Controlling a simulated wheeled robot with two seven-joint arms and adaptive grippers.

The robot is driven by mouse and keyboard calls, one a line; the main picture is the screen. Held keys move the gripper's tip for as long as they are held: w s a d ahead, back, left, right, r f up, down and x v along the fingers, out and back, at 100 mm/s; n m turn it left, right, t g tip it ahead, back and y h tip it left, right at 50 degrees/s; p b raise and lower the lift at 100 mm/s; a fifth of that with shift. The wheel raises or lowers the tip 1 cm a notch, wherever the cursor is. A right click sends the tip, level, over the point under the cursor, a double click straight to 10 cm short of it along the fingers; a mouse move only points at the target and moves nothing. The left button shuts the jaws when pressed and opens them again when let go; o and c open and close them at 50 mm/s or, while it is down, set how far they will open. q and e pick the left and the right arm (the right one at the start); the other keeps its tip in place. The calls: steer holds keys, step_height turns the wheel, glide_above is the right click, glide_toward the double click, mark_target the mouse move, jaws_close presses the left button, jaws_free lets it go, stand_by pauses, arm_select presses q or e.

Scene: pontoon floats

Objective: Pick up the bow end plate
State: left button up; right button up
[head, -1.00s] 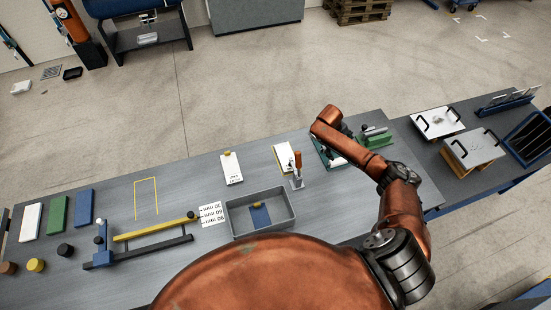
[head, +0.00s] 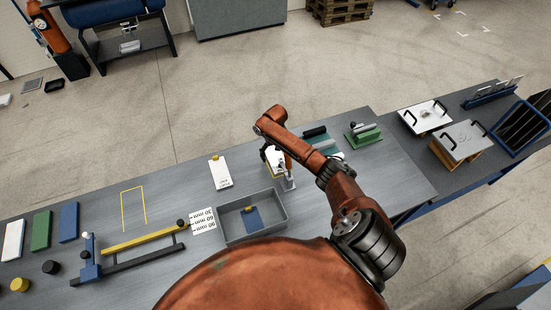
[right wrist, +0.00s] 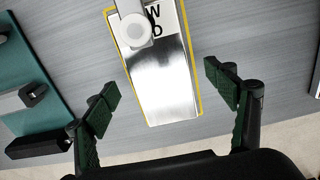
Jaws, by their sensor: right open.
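A bright metal plate with a white lettered part, of which "W" and "D" show, lies on the table within a yellow outline; I take it for the bow end plate (right wrist: 163,85). A pale round-ended part (right wrist: 133,28) covers part of its lettering. My right gripper (right wrist: 163,95) is open and empty; in the right wrist view its two fingers stand apart, one to each side of the plate's near end. In the head view, my right gripper (head: 268,155) is over the plate and hides much of it. My left gripper is not in view.
A clamp-like tool (head: 289,182) stands beside the plate. A grey tray (head: 282,215) is in front. A teal mat (right wrist: 35,85) with dark parts is left in the wrist view. Bare table lies behind the card.

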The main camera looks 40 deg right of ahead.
steer(key=shift+d+f, duration=0.15)
steer(key=shift+f, duration=0.75)
steer(key=c, duration=1.4)
steer(key=shift+r, duration=0.1)
